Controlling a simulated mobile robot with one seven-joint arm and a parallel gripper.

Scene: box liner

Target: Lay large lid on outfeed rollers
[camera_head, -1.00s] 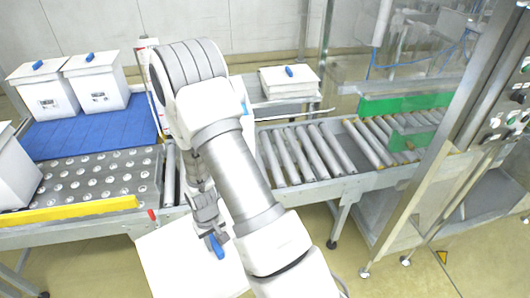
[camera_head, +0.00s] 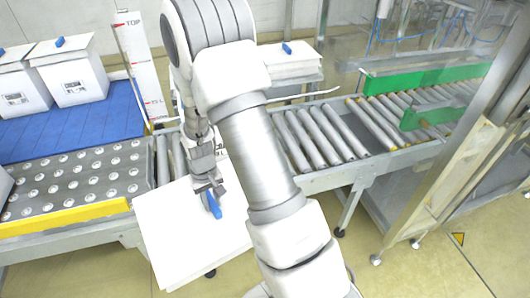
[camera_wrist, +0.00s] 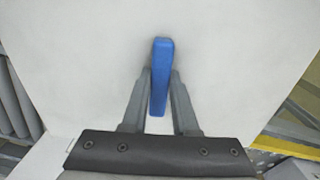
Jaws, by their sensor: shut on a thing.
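A large white lid (camera_head: 168,232) with a blue handle (camera_head: 213,205) hangs flat under my gripper (camera_head: 209,188), in front of the conveyor's near edge. My gripper is shut on the blue handle, which also shows in the wrist view (camera_wrist: 160,78) between the two fingers, with the white lid (camera_wrist: 90,60) filling most of that picture. The outfeed rollers (camera_head: 312,138) lie to the right of my arm, bare where they show. My arm hides part of them and part of the lid.
A stack of white lids (camera_head: 290,66) with a blue handle on top stands behind the rollers. White boxes (camera_head: 76,80) stand on the blue mat (camera_head: 70,130) at left. A yellow bar (camera_head: 70,218) edges the ball table. Green guides (camera_head: 425,75) flank the far rollers. A metal frame (camera_head: 455,160) stands at right.

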